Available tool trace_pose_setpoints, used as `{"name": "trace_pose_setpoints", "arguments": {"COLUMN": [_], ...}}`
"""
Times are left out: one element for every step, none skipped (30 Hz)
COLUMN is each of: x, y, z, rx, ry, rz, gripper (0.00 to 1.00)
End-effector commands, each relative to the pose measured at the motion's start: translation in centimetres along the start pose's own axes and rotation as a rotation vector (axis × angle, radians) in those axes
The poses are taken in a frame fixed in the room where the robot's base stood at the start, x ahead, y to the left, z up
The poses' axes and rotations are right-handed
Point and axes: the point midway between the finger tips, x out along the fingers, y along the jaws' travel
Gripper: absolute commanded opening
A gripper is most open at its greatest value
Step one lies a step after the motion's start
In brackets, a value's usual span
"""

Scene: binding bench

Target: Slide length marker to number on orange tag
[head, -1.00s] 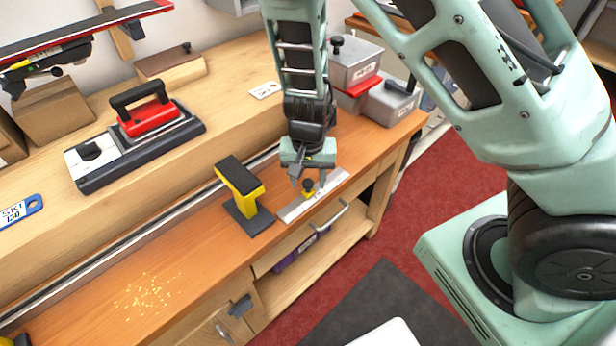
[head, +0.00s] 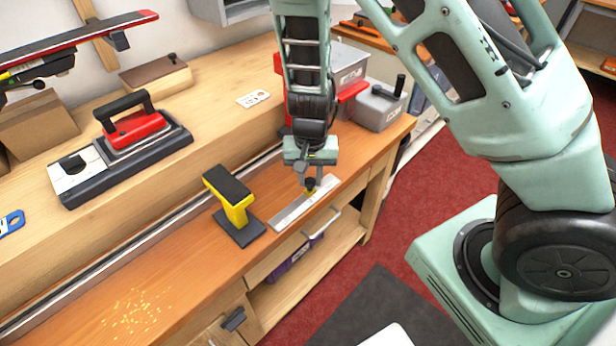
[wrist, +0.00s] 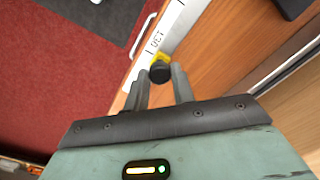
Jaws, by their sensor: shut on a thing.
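The length marker is a yellow slider with a black knob (head: 310,184). It sits on a silver ruler (head: 291,211) along the front edge of the orange-brown bench. My gripper (head: 311,178) points down over the ruler, its fingers closed on the knob. In the wrist view the black knob (wrist: 160,72) is between my fingertips (wrist: 160,82), with a bit of yellow slider behind it. The ruler (wrist: 176,28) there shows printed marks too small to read surely. I cannot make out an orange tag; a blue tag (head: 11,223) is cut off at the left edge.
A yellow-and-black tool (head: 234,205) stands left of the ruler. Grey boxes (head: 378,105) stand behind my gripper at the right. The bench's left front is clear except for yellow specks.

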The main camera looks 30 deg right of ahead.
Motion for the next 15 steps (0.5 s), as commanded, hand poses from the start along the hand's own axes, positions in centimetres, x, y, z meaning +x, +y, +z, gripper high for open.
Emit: {"name": "trace_pose_setpoints", "arguments": {"x": [0.0, 0.0, 0.0, 0.0, 0.0, 0.0, 0.0, 0.0, 0.0, 0.0, -0.1, -0.2, -0.4, -0.6, -1.1], "y": [-0.1, -0.1, -0.1, -0.1, -0.1, -0.1, -0.1, -0.1, -0.1, -0.1, -0.1, -0.1, -0.1, -0.1, -0.1], "z": [0.0, 0.0, 0.0, 0.0, 0.0, 0.0, 0.0, 0.0, 0.0, 0.0, 0.0, 0.0, 0.0, 0.0, 0.0], "rx": [-0.003, -0.003, -0.003, -0.003, -0.003, -0.002, -0.002, -0.002, -0.002, -0.002, -0.002, -0.002, -0.002, -0.003, -0.003], "ry": [-0.001, 0.000, 0.000, 0.000, 0.000, 0.000, 0.000, 0.000, 0.000, 0.000, 0.000, 0.000, 0.000, 0.001, 0.002], "rz": [-0.001, -0.001, -0.001, -0.001, -0.001, -0.001, -0.001, -0.001, -0.001, -0.001, -0.001, -0.001, -0.002, -0.002, -0.003], "gripper": [0.33, 0.42, 0.47, 0.47, 0.47, 0.47, 0.47, 0.47, 0.47, 0.47, 0.47, 0.47, 0.47, 0.47, 0.47]}}
